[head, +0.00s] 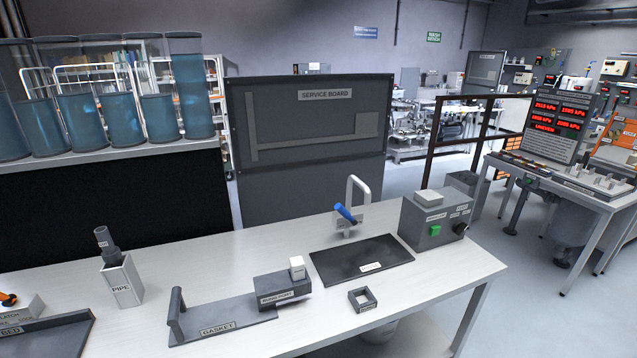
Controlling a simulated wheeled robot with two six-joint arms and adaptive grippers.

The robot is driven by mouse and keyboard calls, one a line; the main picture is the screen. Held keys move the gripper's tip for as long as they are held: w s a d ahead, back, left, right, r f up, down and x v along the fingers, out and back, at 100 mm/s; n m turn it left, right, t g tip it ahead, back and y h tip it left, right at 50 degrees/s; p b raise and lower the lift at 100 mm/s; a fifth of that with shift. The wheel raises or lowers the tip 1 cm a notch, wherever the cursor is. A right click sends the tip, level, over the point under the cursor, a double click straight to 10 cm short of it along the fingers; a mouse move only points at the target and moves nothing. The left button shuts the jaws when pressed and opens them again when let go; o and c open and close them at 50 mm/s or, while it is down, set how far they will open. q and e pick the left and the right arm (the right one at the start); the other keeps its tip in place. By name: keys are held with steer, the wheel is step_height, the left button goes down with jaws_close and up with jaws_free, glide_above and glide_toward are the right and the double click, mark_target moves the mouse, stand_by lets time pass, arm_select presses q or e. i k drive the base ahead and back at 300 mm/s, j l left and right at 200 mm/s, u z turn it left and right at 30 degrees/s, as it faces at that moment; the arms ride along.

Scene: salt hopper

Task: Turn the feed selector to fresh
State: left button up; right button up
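No part marked as the feed selector can be read in the head view. A grey control box (425,222) stands on the right part of the white bench. It has a green button (435,231) and a black knob (460,230) on its front, with small labels too blurred to read. A blue-handled valve or tap (346,213) with a bent pale pipe stands at the bench's back edge, left of the box. Neither of my grippers is in view.
A dark mat (360,262), a small square frame (362,299), a grey block (282,290), a gasket tray (222,318) and a pipe holder (122,282) sit on the white bench (215,262). A service board (310,122) stands behind. A console table (560,180) is at right, across open floor.

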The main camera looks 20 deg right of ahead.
mark_target(459, 228)
steer(key=z, duration=1.45)
steer(key=i+l+u, duration=0.3)
steer(key=i+l, duration=0.15)
steer(key=l, duration=0.15)
steer(key=i+l+u, duration=0.25)
steer(key=l, duration=0.4)
steer(key=i+l+u, duration=0.15)
steer(key=i+l, duration=0.15)
steer(key=i+l+u, duration=0.15)
steer(key=l, duration=0.3)
